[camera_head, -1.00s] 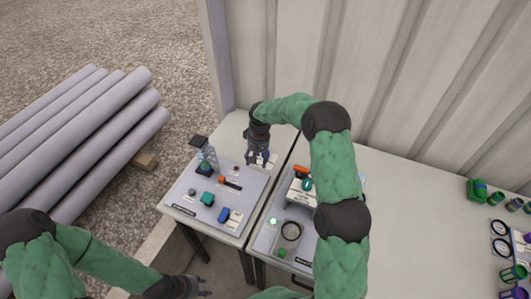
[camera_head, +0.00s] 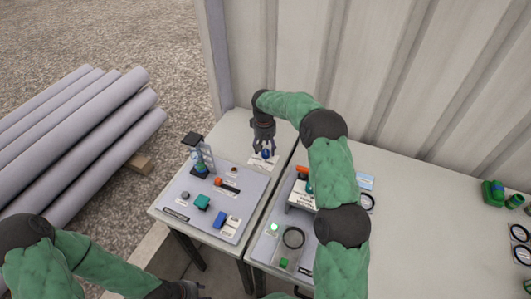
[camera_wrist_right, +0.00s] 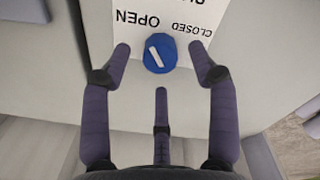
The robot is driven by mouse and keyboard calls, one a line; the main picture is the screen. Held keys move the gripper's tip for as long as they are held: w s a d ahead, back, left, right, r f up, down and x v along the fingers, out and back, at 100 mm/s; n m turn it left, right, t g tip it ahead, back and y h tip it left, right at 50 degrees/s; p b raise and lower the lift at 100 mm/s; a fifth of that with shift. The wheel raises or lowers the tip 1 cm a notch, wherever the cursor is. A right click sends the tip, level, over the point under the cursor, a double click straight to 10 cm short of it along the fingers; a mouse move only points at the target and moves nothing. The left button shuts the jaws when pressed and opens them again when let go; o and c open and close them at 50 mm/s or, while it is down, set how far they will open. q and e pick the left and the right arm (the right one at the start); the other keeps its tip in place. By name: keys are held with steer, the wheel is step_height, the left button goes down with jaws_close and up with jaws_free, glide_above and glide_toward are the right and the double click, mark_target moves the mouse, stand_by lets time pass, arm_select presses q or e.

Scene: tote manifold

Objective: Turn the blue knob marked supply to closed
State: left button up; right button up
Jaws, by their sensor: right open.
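The blue knob (camera_head: 266,154) stands on a white label plate at the back of the left table. In the right wrist view the knob (camera_wrist_right: 158,54) has a white pointer line tilted toward the upper left, on the side of the printed word OPEN; CLOSED is printed at the upper right. My right gripper (camera_head: 264,147) points down over the knob. In the right wrist view its open fingers (camera_wrist_right: 160,58) stand on either side of the knob, with visible gaps. My left gripper (camera_head: 184,289) is at the bottom edge, mostly cut off.
A grey panel (camera_head: 222,182) with a green block, a blue block and an orange-and-black handle lies in front of the knob. A second table to the right carries more fixtures, including a black ring (camera_head: 293,238). A corrugated wall (camera_head: 400,90) rises behind.

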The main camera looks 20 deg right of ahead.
steer(key=shift+f, duration=1.15)
steer(key=c, duration=1.2)
steer(key=shift+o, duration=0.2)
